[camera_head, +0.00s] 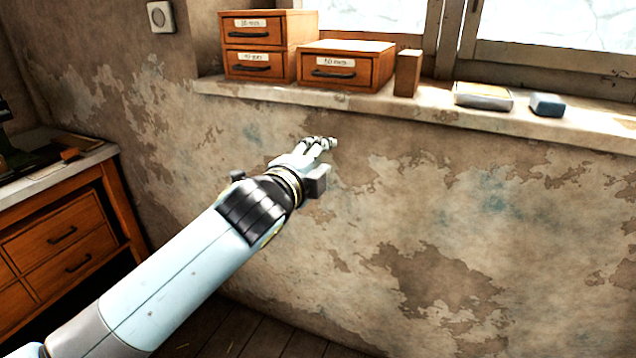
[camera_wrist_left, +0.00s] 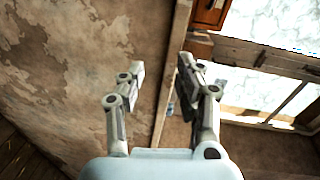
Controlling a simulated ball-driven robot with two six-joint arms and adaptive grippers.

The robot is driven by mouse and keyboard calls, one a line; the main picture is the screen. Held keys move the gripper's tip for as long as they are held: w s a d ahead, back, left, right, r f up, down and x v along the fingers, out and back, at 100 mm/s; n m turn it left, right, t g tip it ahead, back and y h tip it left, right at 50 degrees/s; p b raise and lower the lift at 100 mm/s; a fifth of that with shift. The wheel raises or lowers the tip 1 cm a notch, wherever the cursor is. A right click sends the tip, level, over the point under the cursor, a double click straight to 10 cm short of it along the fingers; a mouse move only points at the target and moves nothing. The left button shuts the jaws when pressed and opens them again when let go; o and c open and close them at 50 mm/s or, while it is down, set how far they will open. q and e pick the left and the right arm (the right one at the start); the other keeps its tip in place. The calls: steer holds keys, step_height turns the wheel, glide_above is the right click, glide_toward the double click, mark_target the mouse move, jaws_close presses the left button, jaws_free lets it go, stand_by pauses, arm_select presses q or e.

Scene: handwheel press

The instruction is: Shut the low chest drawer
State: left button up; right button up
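The low chest (camera_head: 347,65) is a single-drawer orange-brown wooden box on the window sill, with a white "50 mm" label and a dark handle on its drawer front. I cannot tell from here how far its drawer stands out. My left gripper (camera_head: 321,143) is below the sill, in front of the wall and under the low chest, apart from it. In the left wrist view its two fingers (camera_wrist_left: 160,68) are spread with nothing between them. An orange wooden piece (camera_wrist_left: 209,14) shows at that view's top edge, cut off. My right gripper is not in view.
A taller two-drawer chest (camera_head: 262,45) stands left of the low chest. A wooden block (camera_head: 408,73), a pale flat box (camera_head: 483,96) and a blue block (camera_head: 547,105) stand to its right on the sill (camera_head: 600,128). A drawer cabinet (camera_head: 65,240) stands at far left.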

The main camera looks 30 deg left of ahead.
arm_select(q)
steer(key=shift+n+g, duration=0.3)
step_height(320, 180, down, 4)
steer(key=shift+s+f, duration=0.1)
steer(key=shift+s, duration=0.05)
steer(key=shift+a, duration=0.1)
steer(key=s+f+n+g+b, duration=0.1)
steer(key=s+f+g+b, duration=0.35)
steer(key=f, duration=0.85)
steer(key=s+f+n+g+h+b, duration=0.1)
steer(key=s+f, duration=0.7)
steer(key=f, duration=0.5)
steer(key=s+f+n+g+b, duration=0.25)
steer(key=s+f, duration=0.35)
steer(key=f, duration=0.8)
steer(key=s+f+n+g+b, duration=0.1)
steer(key=s+f+n+g, duration=0.1)
steer(key=s+f, duration=0.4)
steer(key=s+f+n+g+h+b, duration=0.1)
steer(key=s+f+n, duration=0.3)
steer(key=s, duration=1.1)
steer(key=s+f+n+g+b, duration=0.1)
steer(key=s+f+n+g, duration=0.2)
steer(key=s+f, duration=0.5)
steer(key=s, duration=0.3)
steer(key=shift+d+f+g, duration=0.35)
steer(key=shift+d+g, duration=0.05)
